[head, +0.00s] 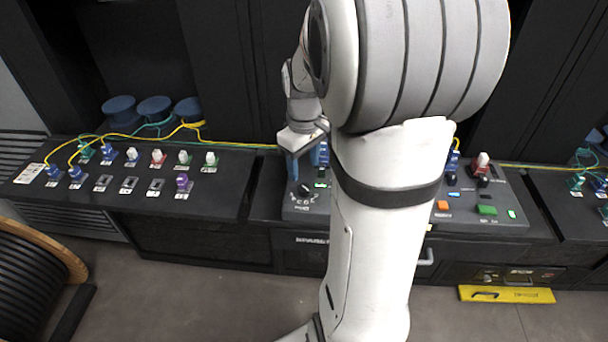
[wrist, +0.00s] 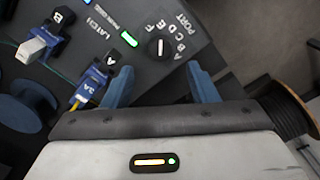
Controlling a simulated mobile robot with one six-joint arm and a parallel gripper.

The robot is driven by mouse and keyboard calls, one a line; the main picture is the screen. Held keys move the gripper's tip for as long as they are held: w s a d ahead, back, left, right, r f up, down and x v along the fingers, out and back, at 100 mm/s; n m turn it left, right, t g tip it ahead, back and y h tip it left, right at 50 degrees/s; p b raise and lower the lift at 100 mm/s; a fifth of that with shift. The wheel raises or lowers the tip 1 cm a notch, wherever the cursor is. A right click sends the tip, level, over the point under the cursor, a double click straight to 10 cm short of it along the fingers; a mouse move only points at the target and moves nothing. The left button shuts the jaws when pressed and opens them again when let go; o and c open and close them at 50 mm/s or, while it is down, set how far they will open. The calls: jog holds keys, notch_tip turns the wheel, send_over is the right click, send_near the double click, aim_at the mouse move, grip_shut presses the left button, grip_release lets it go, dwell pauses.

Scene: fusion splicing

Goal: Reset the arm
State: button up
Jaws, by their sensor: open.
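My arm is stretched over the splicing console (head: 470,215) and hides its middle. My gripper (head: 306,168) has blue fingers and hangs over the left part of this console, near a black rotary knob (head: 304,190). In the wrist view my gripper (wrist: 160,78) is open, with nothing between its fingers. The knob (wrist: 158,46), marked PORT with letters A to F, lies just beyond the fingers. A blue connector labelled 3A (wrist: 95,80) with a yellow cable and a white-ended connector (wrist: 40,42) sit left of the fingers.
A left panel (head: 225,190) carries several coloured connectors and yellow and green cables. Blue spools (head: 119,108) stand behind it. A large cable reel (head: 30,280) stands front left. A yellow bar (head: 506,294) is low on the right. Open floor lies in front.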

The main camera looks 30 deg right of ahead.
jog(key=shift+r, duration=0.55)
